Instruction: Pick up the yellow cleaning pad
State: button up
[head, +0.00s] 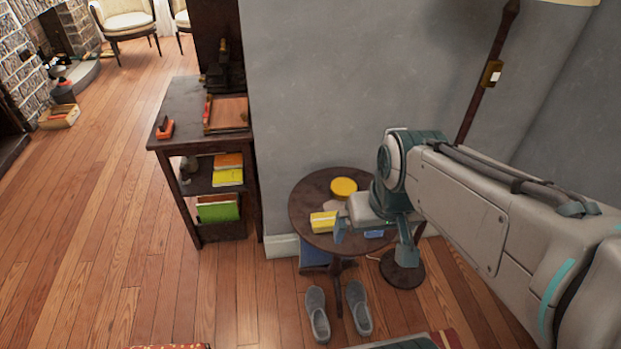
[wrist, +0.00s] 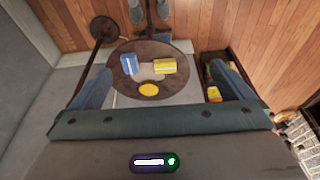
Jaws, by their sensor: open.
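A round, flat yellow pad (head: 343,187), which looks like the cleaning pad, lies near the back of a small round dark wooden table (head: 304,203). It also shows in the wrist view (wrist: 148,89). A yellow block with a pale band (head: 323,222) lies at the table's left front; whether it is a pad or a box I cannot tell. My gripper (head: 373,235) is above the table's right front, open and empty, its fingers wide apart. In the wrist view my gripper (wrist: 159,87) has the table between its fingers, farther off.
A blue block (wrist: 129,64) and a pale flat item (wrist: 150,70) share the tabletop. A dark shelf unit (head: 180,107) with books stands to the left. A grey wall (head: 320,80) is behind. A lamp pole (head: 485,85) stands right; grey shoes (head: 318,315) lie in front.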

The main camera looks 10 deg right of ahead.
aim_at(323, 223)
jog(key=k, duration=1.65)
jog(key=z, duration=0.6)
jog(key=i, duration=2.2)
jog(key=u, duration=1.35)
